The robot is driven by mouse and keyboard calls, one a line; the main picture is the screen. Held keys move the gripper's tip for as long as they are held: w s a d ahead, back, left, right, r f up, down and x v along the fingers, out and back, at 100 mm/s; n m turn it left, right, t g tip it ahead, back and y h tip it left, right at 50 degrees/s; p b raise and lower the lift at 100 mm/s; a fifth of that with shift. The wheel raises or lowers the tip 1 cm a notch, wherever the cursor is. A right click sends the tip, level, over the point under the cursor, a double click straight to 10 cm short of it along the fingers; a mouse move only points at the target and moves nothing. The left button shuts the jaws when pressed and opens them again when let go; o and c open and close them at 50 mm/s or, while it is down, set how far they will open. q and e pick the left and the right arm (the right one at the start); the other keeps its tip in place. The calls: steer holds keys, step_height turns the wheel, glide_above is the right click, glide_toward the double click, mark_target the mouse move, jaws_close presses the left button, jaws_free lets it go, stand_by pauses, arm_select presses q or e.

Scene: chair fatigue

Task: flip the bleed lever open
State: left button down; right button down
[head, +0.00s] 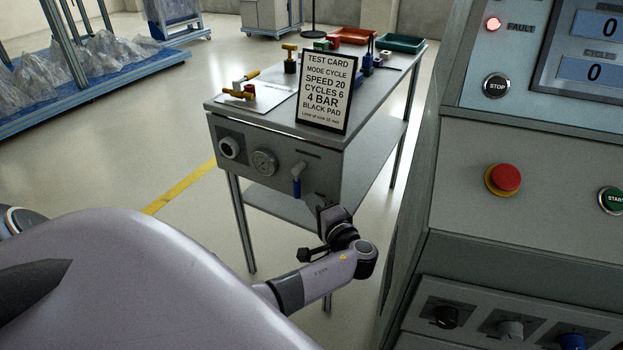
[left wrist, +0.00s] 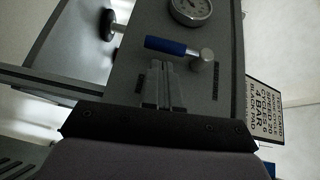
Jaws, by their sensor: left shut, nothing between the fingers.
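The bleed lever (head: 297,181) is on the front panel of the grey bench, right of the pressure gauge (head: 264,163). Its blue handle hangs down from a silver pivot. In the left wrist view the picture is turned sideways, and the blue handle (left wrist: 166,46) points left from the pivot (left wrist: 203,58). My left gripper (head: 326,211) is just right of and below the lever in the head view. In the left wrist view its fingertips (left wrist: 163,68) are together and empty, close beside the blue handle. I cannot tell whether they touch it. My right gripper is not in view.
A round knob (head: 229,148) sits left of the gauge. The test card (head: 325,90) stands on the bench top (head: 275,117) near the front edge. A machine console (head: 560,170) with a red stop button (head: 503,180) stands close on the right. Open floor lies left of the bench.

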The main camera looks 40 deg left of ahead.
arm_select(q)
steer(key=shift+v, duration=2.2)
steer(key=s+d+f+m+t+h, duration=0.1)
steer(key=s+d+f+h, duration=0.25)
steer(key=f, duration=0.25)
steer(key=s+d+f+m+h, duration=0.1)
steer(key=s+d+f+h, duration=0.15)
steer(key=f+h, duration=0.35)
steer(key=s+d+f+n+t+h, duration=0.1)
steer(key=s+d+f+t+h, duration=0.1)
steer(key=s+d+h, duration=0.55)
steer(key=s+d+r+n+p, duration=0.1)
steer(key=s+r+p, duration=0.2)
steer(key=r+p, duration=0.5)
steer(key=s+d+r+n+t+h+p, duration=0.1)
steer(key=s+r+p, duration=0.2)
steer(key=r+p, duration=0.6)
step_height(320, 180, up, 3)
steer(key=shift+s+d+r+t, duration=0.1)
steer(key=shift+s+d+t, duration=0.05)
steer(key=shift+d+t, duration=0.2)
